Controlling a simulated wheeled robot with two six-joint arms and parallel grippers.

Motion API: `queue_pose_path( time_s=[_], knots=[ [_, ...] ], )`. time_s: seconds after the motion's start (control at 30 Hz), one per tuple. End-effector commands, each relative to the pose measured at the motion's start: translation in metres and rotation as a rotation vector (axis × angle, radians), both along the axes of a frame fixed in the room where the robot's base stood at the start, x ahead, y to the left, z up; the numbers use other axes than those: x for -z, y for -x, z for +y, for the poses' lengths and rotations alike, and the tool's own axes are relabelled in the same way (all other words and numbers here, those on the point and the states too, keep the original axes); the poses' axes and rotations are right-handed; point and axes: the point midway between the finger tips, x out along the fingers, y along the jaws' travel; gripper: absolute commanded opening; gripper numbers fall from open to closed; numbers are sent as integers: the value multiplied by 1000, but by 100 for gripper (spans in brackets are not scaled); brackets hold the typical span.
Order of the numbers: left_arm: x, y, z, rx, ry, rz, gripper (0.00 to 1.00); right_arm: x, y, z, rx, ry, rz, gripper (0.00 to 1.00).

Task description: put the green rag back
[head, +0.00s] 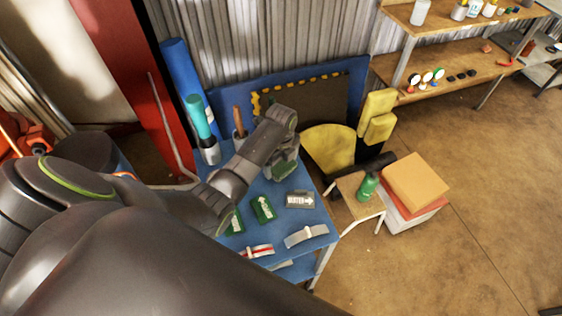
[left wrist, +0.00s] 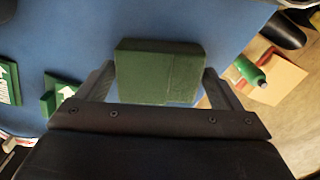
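The green rag (left wrist: 158,72) is a dark green folded block between the fingers of my left gripper (left wrist: 160,68) in the left wrist view. A finger lies against each of its two sides, and it looks larger and nearer than the signs on the table. In the head view the rag (head: 284,168) shows under the left gripper (head: 284,150), over the right part of the blue table (head: 290,225). The gripper hides part of it, and its height above the table is hard to tell. My right gripper is not in view.
Green arrow signs (head: 263,208), a grey sign (head: 300,200) and strapped bands (head: 306,235) lie on the table. A stool (head: 352,187) with a green bottle (head: 367,187) and stacked boxes (head: 415,185) stand right.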

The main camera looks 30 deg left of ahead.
Motion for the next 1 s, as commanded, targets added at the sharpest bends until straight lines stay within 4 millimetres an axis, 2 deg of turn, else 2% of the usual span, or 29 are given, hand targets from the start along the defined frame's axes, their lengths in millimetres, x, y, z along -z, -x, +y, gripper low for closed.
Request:
queue_pose_path(
  time_s=[0.1, 0.33, 0.47, 0.57, 0.93, 1.0],
  knots=[
    [0, 0, 0, 0, 0, 0, 100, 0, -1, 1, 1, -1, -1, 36],
    [-1, 0, 0, 0, 0, 0, 100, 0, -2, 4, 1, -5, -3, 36],
    [-10, -1, 0, -1, 0, -2, 100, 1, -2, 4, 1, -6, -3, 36],
    [-24, -1, 1, 0, -1, -4, 100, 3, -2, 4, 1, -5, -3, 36],
    [-98, -2, 1, 1, -1, -6, 100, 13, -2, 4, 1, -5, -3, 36],
    [-111, -1, 1, -1, -1, -1, 100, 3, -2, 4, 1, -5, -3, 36]
  ],
)
